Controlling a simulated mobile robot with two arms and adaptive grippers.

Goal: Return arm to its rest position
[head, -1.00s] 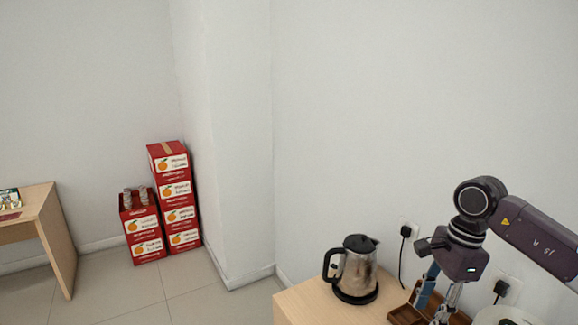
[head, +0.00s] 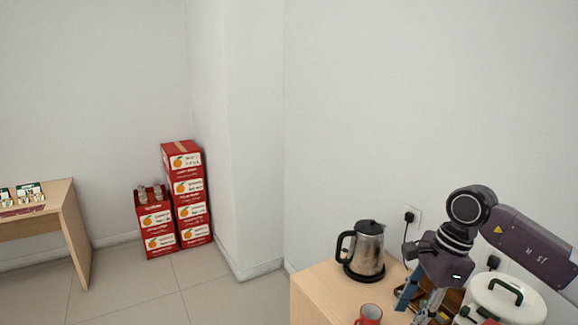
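My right arm comes in from the right edge in the head view. Its gripper (head: 418,308) points down over the wooden counter (head: 318,290), in front of the brown tray (head: 453,300). One finger looks blue and the other silver. The fingertips are near the bottom edge, and I cannot tell how far apart they are or whether they hold anything. My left arm and gripper are not in view.
A steel kettle (head: 366,250) with a black handle and a red mug (head: 370,314) stand left of the gripper. A white lidded pot (head: 512,300) is right of it. Wall plugs and cords are behind. Red boxes (head: 188,192) and a table (head: 66,192) stand at left.

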